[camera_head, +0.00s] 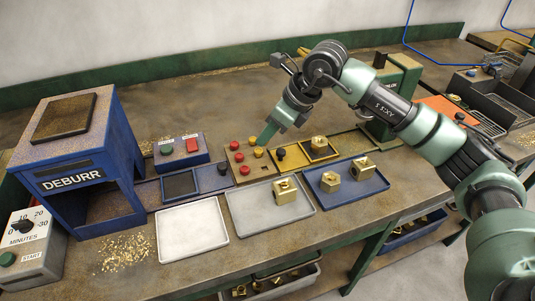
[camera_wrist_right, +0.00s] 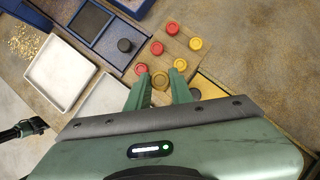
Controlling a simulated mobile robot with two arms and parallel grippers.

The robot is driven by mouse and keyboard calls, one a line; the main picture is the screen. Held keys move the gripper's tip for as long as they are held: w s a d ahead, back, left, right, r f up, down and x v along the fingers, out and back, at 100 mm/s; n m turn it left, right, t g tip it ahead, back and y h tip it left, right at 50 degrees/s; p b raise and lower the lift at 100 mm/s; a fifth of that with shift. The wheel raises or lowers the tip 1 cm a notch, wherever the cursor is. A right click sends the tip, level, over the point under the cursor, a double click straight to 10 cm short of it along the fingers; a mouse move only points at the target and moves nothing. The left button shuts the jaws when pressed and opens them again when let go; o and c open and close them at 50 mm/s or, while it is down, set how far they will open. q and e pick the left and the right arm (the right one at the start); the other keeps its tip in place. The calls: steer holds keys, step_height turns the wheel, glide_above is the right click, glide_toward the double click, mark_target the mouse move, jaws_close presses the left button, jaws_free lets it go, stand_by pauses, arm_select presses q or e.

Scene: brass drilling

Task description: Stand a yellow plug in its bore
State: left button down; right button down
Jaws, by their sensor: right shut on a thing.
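My right gripper (camera_head: 262,143) is over the brown plug board (camera_head: 249,177). In the right wrist view its green fingers (camera_wrist_right: 160,88) are shut on a yellow plug (camera_wrist_right: 160,80), at the front end of the yellow row. Two other yellow plugs stand in line behind it, a middle one (camera_wrist_right: 180,64) and a far one (camera_wrist_right: 195,44). Three red plugs (camera_wrist_right: 156,48) form a row beside them. The bore under the held plug is hidden, and I cannot tell whether the plug is in it or above it. My left gripper is not in view.
A white tray (camera_head: 194,231), a grey tray (camera_head: 240,214) and a blue tray (camera_head: 378,186) lie in front, the latter two bearing brass parts. The blue DEBURR machine (camera_head: 71,178) stands at left. A yellow fixture (camera_head: 292,160) with a black knob is right of the board.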

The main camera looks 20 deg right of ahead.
step_height(320, 180, up, 14)
steer(key=p, duration=0.1)
steer(key=shift+p, duration=0.35)
stand_by(0.4)
steer(key=shift+w+f, duration=0.1)
steer(key=m+t+h+p, duration=0.15)
steer(key=m+p, duration=0.25)
steer(key=p, duration=0.4)
glide_above(317, 139)
steer(key=s, duration=0.2)
step_height(317, 139, down, 13)
steer(key=shift+w+d+f+b, duration=0.1)
steer(key=shift+d+f+b, duration=0.1)
steer(key=shift+f+b, duration=0.65)
steer(key=shift+w+d+f+b, duration=0.15)
steer(key=shift+f+b, duration=0.2)
steer(key=shift+f, duration=0.95)
steer(key=shift+s+f+b, duration=0.1)
steer(key=shift+f+b, duration=0.4)
steer(key=shift+f, duration=0.15)
steer(key=shift+f+b, duration=0.55)
steer(key=shift+b, duration=0.2)
